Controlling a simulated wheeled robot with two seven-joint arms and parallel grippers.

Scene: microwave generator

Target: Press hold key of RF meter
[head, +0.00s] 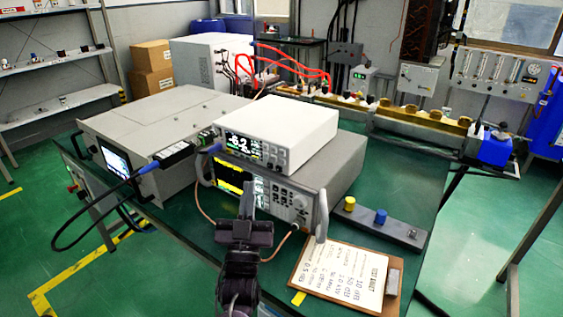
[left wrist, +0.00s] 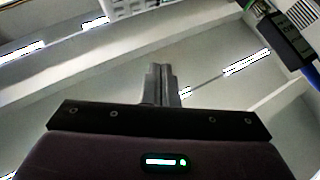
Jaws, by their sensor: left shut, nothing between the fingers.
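The RF meter appears to be the white box (head: 285,125) with a lit display (head: 240,143) reading about -6.2. It sits on top of a larger grey instrument (head: 335,168). Small keys (head: 272,155) show on the right of the meter's front; their labels are too small to read, so I cannot tell which is hold. My left gripper (head: 248,190) is shut and empty, pointing up in front of the grey instrument, below the meter's keys and apart from them. Its closed fingers also show in the left wrist view (left wrist: 160,78). My right gripper is not in view.
A clipboard (head: 345,278) lies at the front right. A grey bar (head: 378,222) with yellow and blue knobs lies behind it. The instrument's handle (head: 321,215) sticks forward.

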